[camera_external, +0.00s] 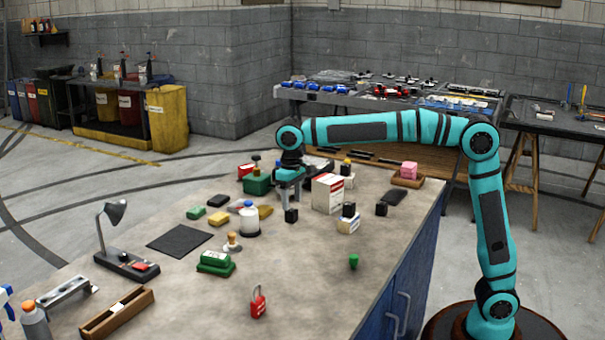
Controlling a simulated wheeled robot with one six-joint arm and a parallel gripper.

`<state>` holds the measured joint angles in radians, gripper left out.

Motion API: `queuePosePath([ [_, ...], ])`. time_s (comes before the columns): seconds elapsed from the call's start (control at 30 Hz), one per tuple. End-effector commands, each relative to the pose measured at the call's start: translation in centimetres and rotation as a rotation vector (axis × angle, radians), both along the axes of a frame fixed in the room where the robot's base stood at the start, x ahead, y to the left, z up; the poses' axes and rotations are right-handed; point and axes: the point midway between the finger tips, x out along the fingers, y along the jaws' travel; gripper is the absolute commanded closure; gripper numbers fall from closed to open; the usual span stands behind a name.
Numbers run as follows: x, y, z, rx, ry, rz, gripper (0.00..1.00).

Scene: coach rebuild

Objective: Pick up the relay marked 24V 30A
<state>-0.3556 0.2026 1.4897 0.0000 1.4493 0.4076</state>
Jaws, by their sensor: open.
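Several small black blocks that look like relays stand on the bench. One black block (291,215) is just below my gripper, another black block (348,210) sits on top of a small white box (348,225), and a third black block (381,208) stands to the right. Their markings are too small to read, so I cannot tell which is 24V 30A. My gripper (289,194) is open and points down above the first block. Its fingertips are small here, and I cannot tell whether they touch the block.
A white and red box (328,194) stands right of my gripper, and a green container (257,183) stands left. A white jar (249,221) is at front left. A red padlock (258,302) and green piece (353,261) lie nearer. The front middle of the bench (305,270) is mostly clear.

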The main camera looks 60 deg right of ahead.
Motion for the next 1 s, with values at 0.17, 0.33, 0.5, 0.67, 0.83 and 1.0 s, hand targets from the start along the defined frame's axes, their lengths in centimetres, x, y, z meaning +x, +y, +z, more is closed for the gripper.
queuePosePath([
  [0.17,0.0,0.1,-1.0,0.000,0.001,0.000,0.45],
  [0.33,0.1,0.2,-3.2,-0.001,0.002,0.000,0.45],
  [0.5,0.1,0.2,-5.1,0.000,0.001,0.000,0.45],
  [0.67,0.1,0.2,-5.3,0.001,0.000,0.000,0.45],
  [0.83,0.1,0.2,-5.2,0.001,0.000,0.000,0.63],
  [1.0,0.1,0.2,-5.2,0.001,0.000,0.000,0.94],
])
